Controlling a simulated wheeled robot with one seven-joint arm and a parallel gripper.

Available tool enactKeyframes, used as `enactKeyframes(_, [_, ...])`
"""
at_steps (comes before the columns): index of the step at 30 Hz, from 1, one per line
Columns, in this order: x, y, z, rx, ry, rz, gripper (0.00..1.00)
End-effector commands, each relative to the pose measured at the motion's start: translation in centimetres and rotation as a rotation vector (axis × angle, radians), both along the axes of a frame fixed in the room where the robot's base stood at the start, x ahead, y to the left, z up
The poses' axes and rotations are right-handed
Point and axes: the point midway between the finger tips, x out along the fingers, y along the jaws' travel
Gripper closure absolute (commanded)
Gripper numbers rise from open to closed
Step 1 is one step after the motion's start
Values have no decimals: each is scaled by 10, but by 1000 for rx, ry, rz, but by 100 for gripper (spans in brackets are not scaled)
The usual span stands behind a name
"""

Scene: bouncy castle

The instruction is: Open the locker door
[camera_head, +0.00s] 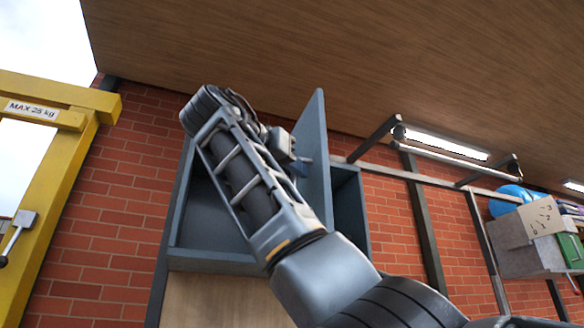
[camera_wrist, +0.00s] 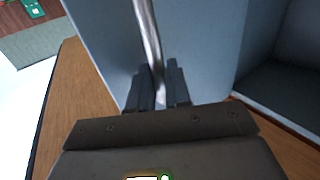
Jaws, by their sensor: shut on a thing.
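The blue-grey locker (camera_head: 207,215) is on the brick wall, and its inside shows to the left of my arm. Its door (camera_head: 315,165) stands swung out from the locker, seen nearly edge-on. In the wrist view the door panel (camera_wrist: 210,45) fills the middle, with a curved metal handle (camera_wrist: 148,30) running down it. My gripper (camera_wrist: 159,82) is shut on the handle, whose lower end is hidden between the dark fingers. In the head view my gripper (camera_head: 303,160) is at the door's left face, and my arm covers part of the locker.
A yellow frame (camera_head: 85,150) stands at the left. A wooden ceiling (camera_head: 300,50) spans the top. Dark posts and rails (camera_head: 425,215) line the right of the wall. A grey box (camera_head: 525,255) with a blue ball (camera_head: 508,200) is at the far right.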

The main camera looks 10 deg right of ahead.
Motion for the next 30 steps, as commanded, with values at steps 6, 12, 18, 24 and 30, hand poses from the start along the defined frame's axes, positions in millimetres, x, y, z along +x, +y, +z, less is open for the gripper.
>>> enactKeyframes(6, [3,-2,2,-5,-2,5,68])
enactKeyframes(12, [2,-1,1,-5,-2,5,66])
enactKeyframes(18, [-5,9,0,-5,-3,6,66])
enactKeyframes(24, [-26,34,-1,-5,-3,7,66])
enactKeyframes(30, [-42,53,0,-5,-2,6,66])
